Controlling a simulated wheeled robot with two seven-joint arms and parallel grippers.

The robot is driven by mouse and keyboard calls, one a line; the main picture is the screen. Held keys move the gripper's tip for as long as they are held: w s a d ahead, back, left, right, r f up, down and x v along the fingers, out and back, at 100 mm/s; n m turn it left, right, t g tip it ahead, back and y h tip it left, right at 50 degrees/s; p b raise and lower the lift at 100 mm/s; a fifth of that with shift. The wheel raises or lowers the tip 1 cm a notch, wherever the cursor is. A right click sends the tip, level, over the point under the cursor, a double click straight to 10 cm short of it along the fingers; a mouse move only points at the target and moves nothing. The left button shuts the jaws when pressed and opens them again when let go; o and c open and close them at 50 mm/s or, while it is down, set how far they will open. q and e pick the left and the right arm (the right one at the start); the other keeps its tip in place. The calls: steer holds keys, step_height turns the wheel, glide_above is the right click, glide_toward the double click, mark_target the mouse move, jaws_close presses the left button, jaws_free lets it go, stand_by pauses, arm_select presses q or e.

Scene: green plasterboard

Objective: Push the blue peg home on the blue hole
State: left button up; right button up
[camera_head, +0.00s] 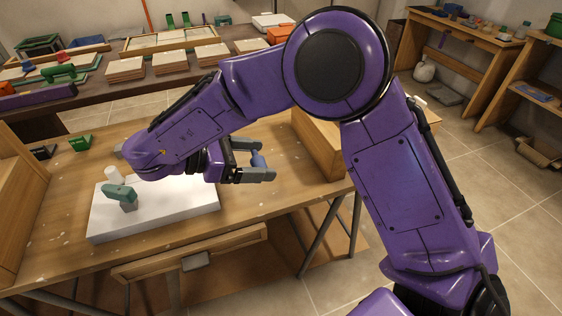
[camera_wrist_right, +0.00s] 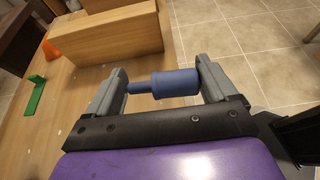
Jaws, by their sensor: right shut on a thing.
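The blue peg (camera_head: 259,160) is held between the fingertips of my right gripper (camera_head: 261,158), above the table to the right of the white board. In the right wrist view the blue peg (camera_wrist_right: 166,83) lies crosswise between the two fingers, its thick part toward the right finger and its thinner part toward the left. My right gripper (camera_wrist_right: 163,82) is shut on it. The white board (camera_head: 175,212) lies on the wooden table, with a white cylinder (camera_head: 114,175) and a teal-and-grey piece (camera_head: 122,194) standing on it. My arm covers part of the board. I cannot make out the blue hole. My left gripper is out of view.
A wooden box (camera_head: 318,148) stands at the table's right side, and another (camera_head: 18,215) at the left. A bench (camera_head: 95,88) with wooden boards stands behind. The front drawer (camera_head: 190,254) is partly open.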

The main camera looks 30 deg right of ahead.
steer(key=w+d+f+p, duration=0.2)
steer(key=w+d+f, duration=0.25)
steer(key=d, duration=0.35)
glide_above(282, 167)
steer(key=a, duration=0.1)
steer(key=f, duration=0.4)
steer(key=shift+s, duration=0.35)
steer(key=shift+w+d+f, duration=0.15)
steer(key=shift+f, duration=0.15)
steer(key=f, duration=0.3)
steer(key=shift+w+d+f, duration=0.2)
steer(key=shift+d+f, duration=0.1)
steer(key=shift+d, duration=0.05)
